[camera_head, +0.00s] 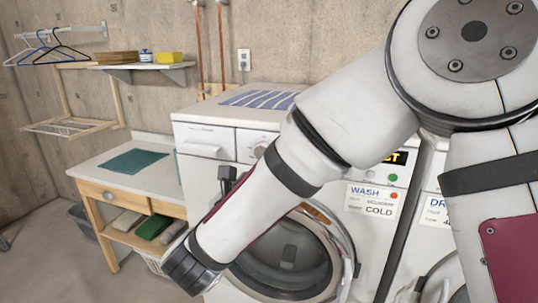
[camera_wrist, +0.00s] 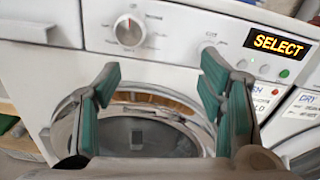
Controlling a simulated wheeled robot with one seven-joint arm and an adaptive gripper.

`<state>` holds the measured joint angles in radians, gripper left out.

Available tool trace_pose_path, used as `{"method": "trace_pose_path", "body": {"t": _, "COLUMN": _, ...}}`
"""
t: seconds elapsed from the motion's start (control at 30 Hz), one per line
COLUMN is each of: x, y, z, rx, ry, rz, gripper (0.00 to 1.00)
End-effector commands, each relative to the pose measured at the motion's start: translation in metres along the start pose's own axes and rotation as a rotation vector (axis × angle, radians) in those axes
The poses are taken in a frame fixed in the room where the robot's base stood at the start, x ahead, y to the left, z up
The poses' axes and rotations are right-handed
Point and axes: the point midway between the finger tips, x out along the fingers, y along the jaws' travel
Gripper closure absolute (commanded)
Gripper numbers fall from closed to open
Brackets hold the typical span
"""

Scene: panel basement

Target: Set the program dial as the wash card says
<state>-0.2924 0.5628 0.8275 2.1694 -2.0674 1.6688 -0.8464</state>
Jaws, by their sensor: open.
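The washer's large program dial (camera_wrist: 130,30) is a white and silver knob with marks around it, high on the front panel in the wrist view; in the head view the dial (camera_head: 259,150) shows only partly beside my arm. My gripper (camera_wrist: 160,78) is open and empty, its green-padded fingers spread below the dial and not touching it. The wash card (camera_head: 373,200) is white, headed WASH, with COLD at lower right; its small middle words are unclear. The display (camera_wrist: 278,44) reads SELECT. The dial's exact setting is too small to read.
A smaller knob (camera_wrist: 209,47) sits right of the dial. A green button (camera_head: 393,177) and a red button (camera_head: 393,195) are by the card. The round washer door (camera_head: 290,258) is below. A second machine with its own card (camera_head: 436,212) stands right; a wooden table (camera_head: 150,165) stands left.

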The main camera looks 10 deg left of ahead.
Motion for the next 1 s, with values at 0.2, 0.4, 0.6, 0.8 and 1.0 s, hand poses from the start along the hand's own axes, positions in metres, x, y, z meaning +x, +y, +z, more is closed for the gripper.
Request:
{"method": "trace_pose_path", "body": {"t": 0.2, "x": -0.011, "y": 0.035, "z": 0.003, "rx": -0.024, "ry": -0.049, "rz": 0.089, "gripper": 0.37}}
{"method": "trace_pose_path", "body": {"t": 0.4, "x": 0.010, "y": 0.036, "z": 0.004, "rx": -0.023, "ry": -0.048, "rz": 0.088, "gripper": 0.37}}
{"method": "trace_pose_path", "body": {"t": 0.6, "x": 0.049, "y": 0.039, "z": 0.006, "rx": -0.021, "ry": -0.048, "rz": 0.085, "gripper": 0.37}}
{"method": "trace_pose_path", "body": {"t": 0.8, "x": 0.087, "y": 0.042, "z": 0.007, "rx": -0.021, "ry": -0.047, "rz": 0.086, "gripper": 0.37}}
{"method": "trace_pose_path", "body": {"t": 1.0, "x": 0.113, "y": 0.046, "z": 0.009, "rx": -0.022, "ry": -0.048, "rz": 0.089, "gripper": 0.37}}
